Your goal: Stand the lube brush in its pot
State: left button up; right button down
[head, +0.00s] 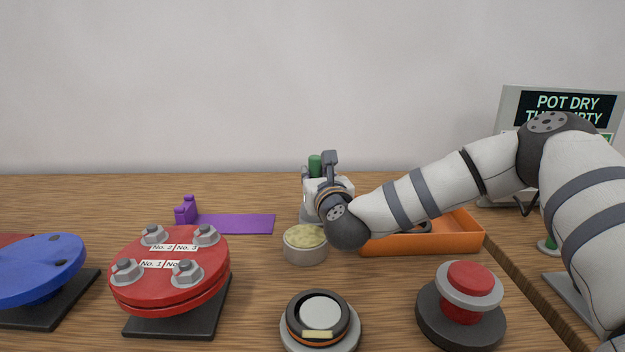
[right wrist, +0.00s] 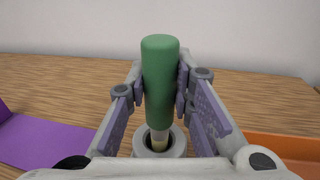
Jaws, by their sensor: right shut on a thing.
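The lube brush, with a green handle, shows in the head view (head: 315,166) and upright in the right wrist view (right wrist: 160,75). My right gripper (head: 320,180) is shut on its handle, with a finger pad on each side. The brush's pale lower end is at the mouth of a round grey pot (right wrist: 178,142), seemingly inside the rim; how deep it sits is hidden. In the head view the pot (head: 309,214) is mostly hidden behind my gripper and wrist. My left gripper is not in view.
A tin with a yellowish top (head: 305,244) stands in front of my wrist. An orange tray (head: 440,243) lies to the right, a purple mat (head: 240,224) to the left. A red bolted flange (head: 170,270), a black-ringed part (head: 320,318) and a red-topped part (head: 463,300) stand nearer.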

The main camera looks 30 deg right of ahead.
jog(key=shift+f, duration=0.75)
jog(key=c, duration=1.4)
grip_release()
jog(key=shift+r, duration=0.1)
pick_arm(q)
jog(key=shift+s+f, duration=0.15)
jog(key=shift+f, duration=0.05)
pick_arm(e)
jog(key=shift+r, duration=0.2)
jog(key=shift+s+a+r, duration=0.1)
jog(key=shift+s+r, duration=0.05)
jog(key=shift+s, duration=0.1)
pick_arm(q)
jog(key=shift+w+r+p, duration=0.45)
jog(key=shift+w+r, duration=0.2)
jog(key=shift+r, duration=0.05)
pick_arm(e)
jog(key=v, duration=1.1)
jog(key=shift+s, duration=0.3)
